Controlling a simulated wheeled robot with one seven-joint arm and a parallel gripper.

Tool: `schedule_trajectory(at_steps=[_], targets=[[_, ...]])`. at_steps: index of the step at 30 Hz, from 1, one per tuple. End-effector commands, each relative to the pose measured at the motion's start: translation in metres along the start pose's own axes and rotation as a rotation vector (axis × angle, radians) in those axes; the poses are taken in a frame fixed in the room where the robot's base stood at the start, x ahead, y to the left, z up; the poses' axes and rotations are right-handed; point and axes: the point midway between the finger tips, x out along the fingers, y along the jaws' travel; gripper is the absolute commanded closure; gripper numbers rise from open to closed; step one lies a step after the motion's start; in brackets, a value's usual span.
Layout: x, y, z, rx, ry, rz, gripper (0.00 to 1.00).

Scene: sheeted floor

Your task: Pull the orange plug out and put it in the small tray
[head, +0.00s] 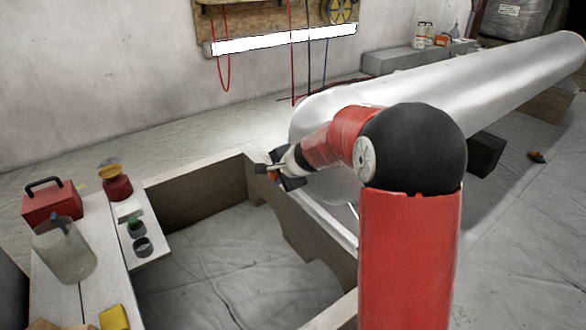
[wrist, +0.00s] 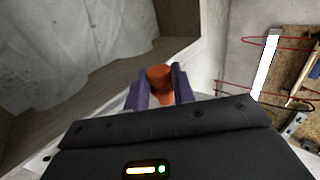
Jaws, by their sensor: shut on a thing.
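The orange plug (wrist: 159,76) sits between the two purple fingers of my gripper (wrist: 158,92) in the wrist view, and the gripper is shut on it. In the head view my gripper (head: 274,172) is near the back right corner of the wooden frame, close to the big pale cylinder, with a small patch of orange at its tip. I cannot tell whether the plug is still seated in anything. A small pale item (head: 128,210) on the board at the left may be the small tray; I cannot tell for sure.
The wooden frame (head: 195,172) surrounds an open floor area. The left boards hold a red toolbox (head: 52,202), a clear jug (head: 64,252), a red pot (head: 117,188), small dark cups (head: 142,246) and a yellow block (head: 114,317). The pale cylinder (head: 440,88) runs back right.

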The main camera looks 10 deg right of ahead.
Motion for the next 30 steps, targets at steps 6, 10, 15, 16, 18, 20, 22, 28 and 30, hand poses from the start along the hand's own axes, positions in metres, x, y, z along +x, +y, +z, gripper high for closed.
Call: schedule_trajectory(at_steps=[6, 10, 15, 16, 18, 20, 22, 28, 30], targets=[[0.0, 0.0, 0.001, 0.0, 0.0, 0.0, 1.0], [0.0, 0.0, 0.006, 0.0, -0.001, 0.0, 1.0], [0.0, 0.0, 0.016, 0.0, 0.0, 0.001, 1.0], [0.0, 0.0, 0.018, -0.001, -0.001, 0.001, 1.0], [0.0, 0.0, 0.023, -0.001, -0.001, 0.0, 1.0], [0.0, 0.0, 0.026, 0.0, -0.001, 0.0, 1.0], [0.0, 0.0, 0.03, 0.0, -0.001, 0.0, 1.0], [0.0, 0.0, 0.04, -0.001, -0.001, 0.0, 1.0], [0.0, 0.0, 0.04, 0.0, 0.0, 0.0, 1.0]])
